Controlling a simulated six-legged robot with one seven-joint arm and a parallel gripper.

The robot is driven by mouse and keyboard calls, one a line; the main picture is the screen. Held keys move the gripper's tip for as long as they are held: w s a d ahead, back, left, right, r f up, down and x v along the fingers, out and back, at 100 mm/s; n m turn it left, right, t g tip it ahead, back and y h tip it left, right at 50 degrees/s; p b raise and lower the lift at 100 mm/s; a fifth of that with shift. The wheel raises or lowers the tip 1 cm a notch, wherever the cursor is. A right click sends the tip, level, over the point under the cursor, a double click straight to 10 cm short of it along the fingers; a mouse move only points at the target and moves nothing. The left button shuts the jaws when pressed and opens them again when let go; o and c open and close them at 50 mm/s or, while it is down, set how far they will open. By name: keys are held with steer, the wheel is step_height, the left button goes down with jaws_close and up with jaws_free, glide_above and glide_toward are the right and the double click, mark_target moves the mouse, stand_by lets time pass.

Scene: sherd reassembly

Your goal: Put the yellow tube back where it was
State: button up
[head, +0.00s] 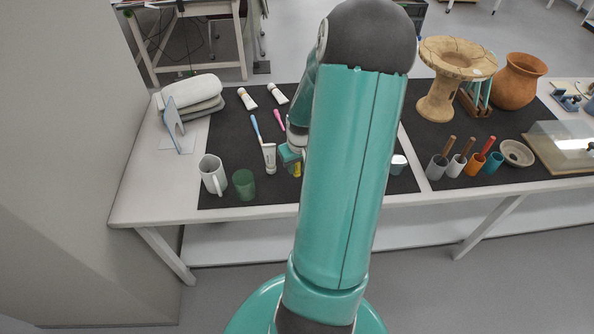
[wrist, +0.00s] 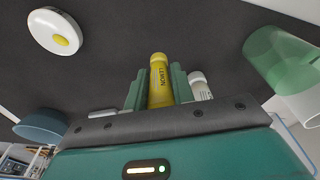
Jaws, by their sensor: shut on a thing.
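The yellow tube (wrist: 159,80), with dark lettering reading LEMON, stands between the two teal fingers of my gripper (wrist: 158,88) in the wrist view. The fingers are shut on it from both sides. In the head view my arm hides most of my gripper (head: 289,157); a small yellow patch of the tube (head: 296,170) shows beside it, over the dark mat (head: 225,138). I cannot tell whether the tube touches the mat. A white tube (wrist: 199,85) is close to the right finger in the wrist view.
A green cup (head: 244,184) and a white mug (head: 212,175) stand at the front left. A white-and-grey tube (head: 269,157) is just left of my gripper. Toothbrushes (head: 256,128) and white tubes (head: 247,98) lie behind. My arm covers the middle of the table.

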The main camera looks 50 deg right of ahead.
mark_target(297, 172)
steer(key=shift+f, duration=1.4)
steer(key=shift+f, duration=0.1)
steer(key=o, duration=1)
steer(key=shift+c, duration=0.2)
